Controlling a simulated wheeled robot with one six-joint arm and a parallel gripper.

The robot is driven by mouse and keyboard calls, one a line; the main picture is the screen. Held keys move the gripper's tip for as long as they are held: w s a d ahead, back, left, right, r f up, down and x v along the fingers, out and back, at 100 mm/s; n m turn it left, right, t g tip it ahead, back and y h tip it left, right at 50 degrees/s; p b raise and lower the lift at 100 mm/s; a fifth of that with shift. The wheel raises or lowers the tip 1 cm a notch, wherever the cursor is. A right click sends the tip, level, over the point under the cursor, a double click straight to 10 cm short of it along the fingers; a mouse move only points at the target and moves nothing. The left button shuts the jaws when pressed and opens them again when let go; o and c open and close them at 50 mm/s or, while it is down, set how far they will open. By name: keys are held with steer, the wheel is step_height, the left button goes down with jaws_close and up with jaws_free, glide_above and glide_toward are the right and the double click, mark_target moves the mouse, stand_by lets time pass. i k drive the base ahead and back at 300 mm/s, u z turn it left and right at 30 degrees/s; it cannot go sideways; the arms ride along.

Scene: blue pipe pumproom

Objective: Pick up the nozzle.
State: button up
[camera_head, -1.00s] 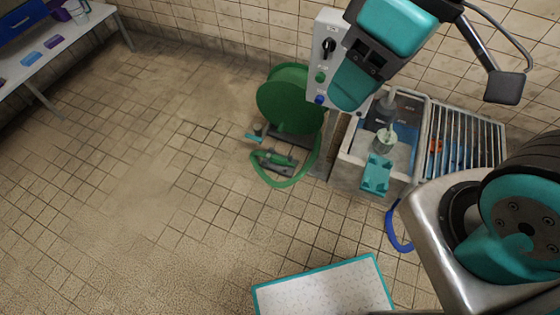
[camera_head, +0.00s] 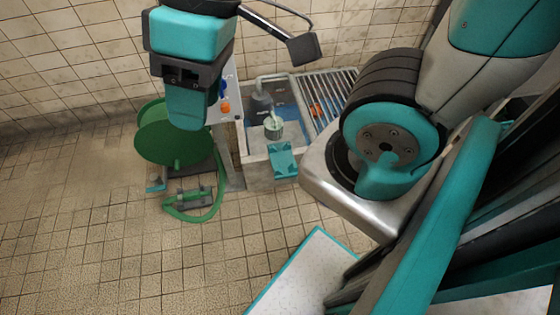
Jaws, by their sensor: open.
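A small grey-and-green piece (camera_head: 194,195), probably the nozzle, lies on the tiled floor inside a loop of green hose (camera_head: 212,208). It is just in front of a green hose reel (camera_head: 160,140). It is small in the picture, so its exact shape is hard to tell. My gripper (camera_head: 187,118), teal and black, hangs in the upper left of the head view. It is open and empty, and in the picture it lies above the piece and covers the reel's upper right part. The fingers overlap, so the gap between them is hidden.
A grey basin (camera_head: 258,165) holding a cup (camera_head: 273,127) and a teal holder (camera_head: 283,160) stands right of the reel, beside a metal rack (camera_head: 335,92). A control box (camera_head: 231,95) is partly hidden behind my gripper. The floor at left is clear.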

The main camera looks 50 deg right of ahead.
mark_target(194, 195)
steer(key=z, duration=1.8)
steer(key=i, duration=0.9)
steer(key=u, duration=3.4)
